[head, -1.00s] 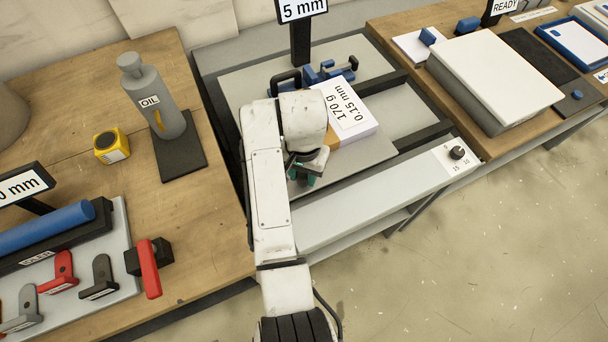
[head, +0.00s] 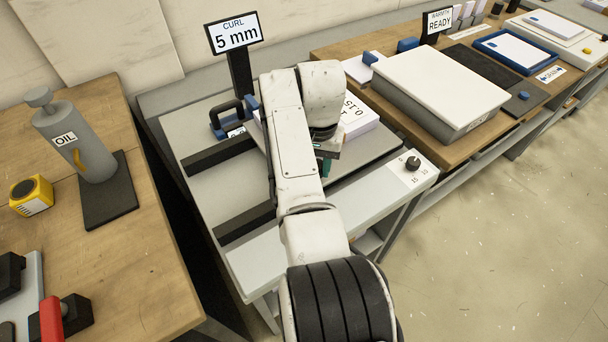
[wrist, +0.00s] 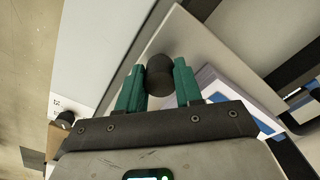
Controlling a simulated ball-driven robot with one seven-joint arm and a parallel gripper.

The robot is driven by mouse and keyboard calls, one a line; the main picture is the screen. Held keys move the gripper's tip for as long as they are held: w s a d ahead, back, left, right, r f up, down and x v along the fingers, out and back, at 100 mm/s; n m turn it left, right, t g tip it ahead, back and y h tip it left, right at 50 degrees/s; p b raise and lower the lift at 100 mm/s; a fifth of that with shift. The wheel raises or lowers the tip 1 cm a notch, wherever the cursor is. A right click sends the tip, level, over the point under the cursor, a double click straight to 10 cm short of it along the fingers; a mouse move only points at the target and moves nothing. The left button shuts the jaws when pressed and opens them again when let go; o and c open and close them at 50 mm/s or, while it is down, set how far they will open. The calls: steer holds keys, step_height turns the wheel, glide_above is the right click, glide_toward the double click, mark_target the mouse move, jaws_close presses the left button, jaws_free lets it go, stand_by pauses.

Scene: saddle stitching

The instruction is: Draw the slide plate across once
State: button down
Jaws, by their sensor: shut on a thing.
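The grey slide plate (head: 372,152) lies across the dark rails at the right part of the machine bed. It bears a white paper stack (head: 364,120), partly hidden by my arm. In the wrist view the plate (wrist: 196,42) shows beyond the fingers. My gripper (head: 326,166) is low at the plate's front edge. In the wrist view its green fingers (wrist: 159,72) are shut on a dark round knob (wrist: 160,82), which stands between both fingertips. The head view hides the knob behind my wrist.
Bare dark rails (head: 218,154) show left of the plate. A "CURL 5 mm" sign (head: 235,34) stands behind, and a black dial (head: 412,163) sits at the bed's front right. An oil can (head: 75,140) stands on the left bench; a white-topped box (head: 440,85) stands on the right bench.

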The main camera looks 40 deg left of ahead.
steer(key=shift+w+d+b, duration=0.2)
steer(key=shift+w+d, duration=0.05)
steer(key=shift+w, duration=0.25)
steer(key=shift+w+d+b, duration=0.15)
steer(key=shift+w+d, duration=0.1)
steer(key=shift+w, duration=0.25)
steer(key=shift+r, duration=0.1)
steer(key=c, duration=0.7)
jaws_free()
steer(key=shift+w+d, duration=0.1)
steer(key=shift+c, duration=0.2)
steer(key=shift+r, duration=0.25)
step_height(320, 180, up, 10)
steer(key=shift+b, duration=0.45)
